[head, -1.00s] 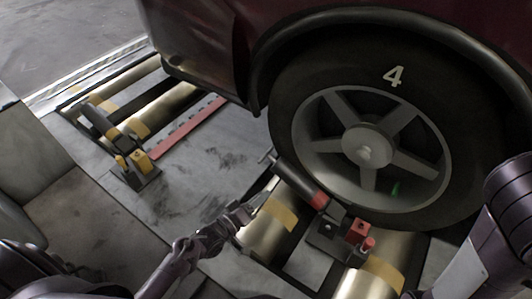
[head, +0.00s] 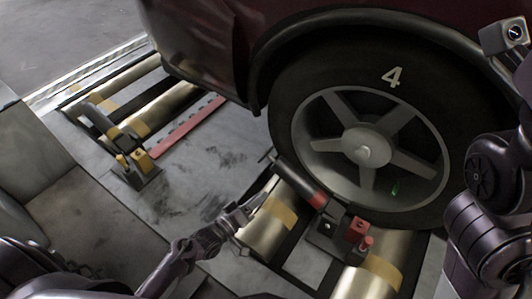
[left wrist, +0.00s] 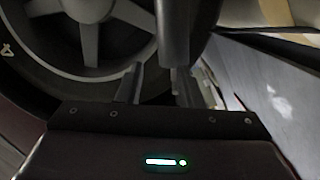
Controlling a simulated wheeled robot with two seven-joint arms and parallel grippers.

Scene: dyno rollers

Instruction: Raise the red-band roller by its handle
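The red-band roller (head: 296,182) is a dark bar with a red band near its lower end. It slants beside the tyre's lower left edge, by a bracket with red blocks (head: 357,230). A short crossbar (head: 267,156) shows at its upper end. My left gripper (head: 270,190) is just left of the bar. In the left wrist view, its two fingers (left wrist: 158,85) stand apart, and a dark cylinder (left wrist: 172,35) lies beyond them, near the right finger. I cannot tell if they touch. My right arm shows at the right edge; its gripper is not in view.
A wheel marked 4 (head: 368,145) under a dark red car body stands close behind the roller. Metallic drums with tan bands (head: 267,230) lie below.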

